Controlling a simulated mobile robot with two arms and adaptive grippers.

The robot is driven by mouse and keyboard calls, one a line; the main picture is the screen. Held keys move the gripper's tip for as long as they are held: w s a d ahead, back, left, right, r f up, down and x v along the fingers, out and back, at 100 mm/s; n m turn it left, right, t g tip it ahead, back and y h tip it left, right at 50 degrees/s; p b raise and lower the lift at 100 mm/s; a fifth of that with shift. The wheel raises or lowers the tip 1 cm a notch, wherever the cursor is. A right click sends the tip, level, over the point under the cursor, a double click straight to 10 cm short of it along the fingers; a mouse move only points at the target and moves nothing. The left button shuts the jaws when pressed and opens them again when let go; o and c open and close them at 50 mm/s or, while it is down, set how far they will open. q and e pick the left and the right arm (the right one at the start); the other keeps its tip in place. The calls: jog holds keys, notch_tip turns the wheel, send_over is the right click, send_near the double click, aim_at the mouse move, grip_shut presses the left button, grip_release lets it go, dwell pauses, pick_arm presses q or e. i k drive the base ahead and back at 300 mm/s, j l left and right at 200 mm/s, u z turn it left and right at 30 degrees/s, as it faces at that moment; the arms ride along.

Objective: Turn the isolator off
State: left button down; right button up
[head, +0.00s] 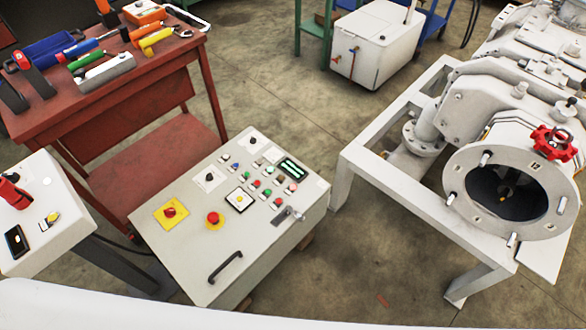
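A grey control cabinet (185,255) stands in the middle of the head view with its panel facing up toward me. At its left is a red rotary knob (170,212) on a square yellow plate, which looks like an isolator switch. Its exact turn position is too small to tell. Right of it is a red mushroom button (213,218) on a yellow base. Neither of my grippers is in view, and nothing touches the panel.
The cabinet has a black handle (225,267), several coloured buttons and a latch (295,214). A smaller white box (55,240) with a red part stands left. A red tool bench (140,100) is behind. White machinery (470,150) on a frame stands right, with floor between.

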aim_at(170, 212)
jog(key=u, duration=1.45)
